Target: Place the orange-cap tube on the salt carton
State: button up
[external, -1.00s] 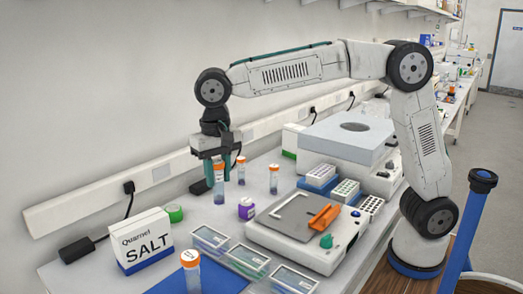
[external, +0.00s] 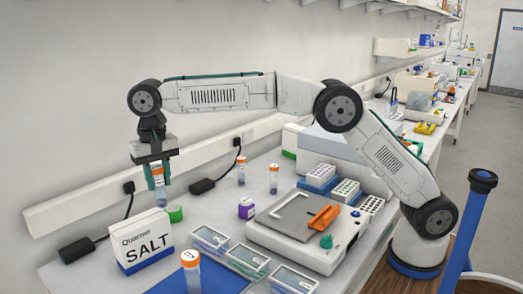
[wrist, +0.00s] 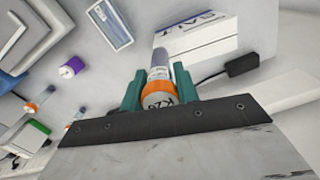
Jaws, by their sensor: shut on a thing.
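My gripper (external: 158,183) is shut on an orange-cap tube (external: 159,196) and holds it upright in the air. In the wrist view, its cap (wrist: 158,98) sits between the green fingers, with the clear body (wrist: 160,73) beyond. The white and blue salt carton (external: 145,243) stands on the bench at the left. In the external view, the tube's lower end is close to the carton's top right corner; the gap cannot be judged. In the wrist view, the carton (wrist: 205,38) lies just beyond and right of the tube's lower end.
A green roll (external: 174,213) stands right behind the carton. Other orange-cap tubes stand at the back (external: 241,172), (external: 273,180) and front (external: 191,273). Lidded clear boxes (external: 210,238), a purple-topped item (external: 246,208) and a balance (external: 300,240) are to the right.

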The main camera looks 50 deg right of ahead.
jog(key=shift+f, duration=1.2)
jog(key=shift+f, duration=0.15)
jog(key=o, duration=0.9)
notch_tip(320, 180, up, 11)
jog(key=shift+r, duration=0.65)
